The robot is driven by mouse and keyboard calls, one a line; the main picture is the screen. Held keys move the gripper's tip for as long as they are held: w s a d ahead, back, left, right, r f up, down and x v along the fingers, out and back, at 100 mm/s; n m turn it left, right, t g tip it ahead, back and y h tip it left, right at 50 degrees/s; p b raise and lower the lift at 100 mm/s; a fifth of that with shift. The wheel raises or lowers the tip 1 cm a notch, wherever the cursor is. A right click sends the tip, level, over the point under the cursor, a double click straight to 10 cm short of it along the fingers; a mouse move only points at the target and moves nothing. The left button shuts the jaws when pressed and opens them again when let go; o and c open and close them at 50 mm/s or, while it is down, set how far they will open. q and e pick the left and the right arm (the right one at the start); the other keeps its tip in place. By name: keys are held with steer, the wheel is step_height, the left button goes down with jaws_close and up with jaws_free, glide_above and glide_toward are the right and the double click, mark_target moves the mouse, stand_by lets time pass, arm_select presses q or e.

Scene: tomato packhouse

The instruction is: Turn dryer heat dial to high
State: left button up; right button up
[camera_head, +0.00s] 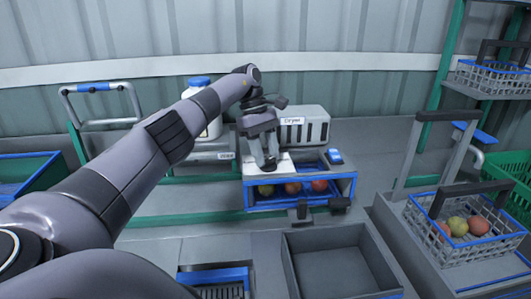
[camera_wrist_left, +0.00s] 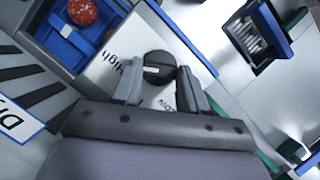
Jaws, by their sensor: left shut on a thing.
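The heat dial (camera_wrist_left: 158,60) is a round black knob with a short white mark, on a white panel (camera_wrist_left: 100,72) in the left wrist view. The panel carries the words High and Low, and the white mark lies on the knob's side toward High. My left gripper (camera_wrist_left: 160,86) is shut on the dial, one finger at each side. In the head view the left gripper (camera_head: 268,166) reaches down to the white panel (camera_head: 285,163), hiding the dial. The grey-white dryer (camera_head: 304,128) with a Dryer label stands just behind. My right gripper is not in view.
A blue-edged tray (camera_head: 300,207) with several tomatoes sits under and in front of the panel. A small blue device (camera_head: 334,156) lies to the right. An empty grey bin (camera_head: 340,270) is nearer. A tomato basket (camera_head: 465,252) stands right; a white blue-capped container (camera_head: 205,115) stands left.

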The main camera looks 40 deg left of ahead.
arm_select(q)
steer(key=shift+m, duration=0.6)
steer(key=o, duration=1.1)
steer(key=shift+c, duration=0.2)
steer(key=shift+n, duration=0.4)
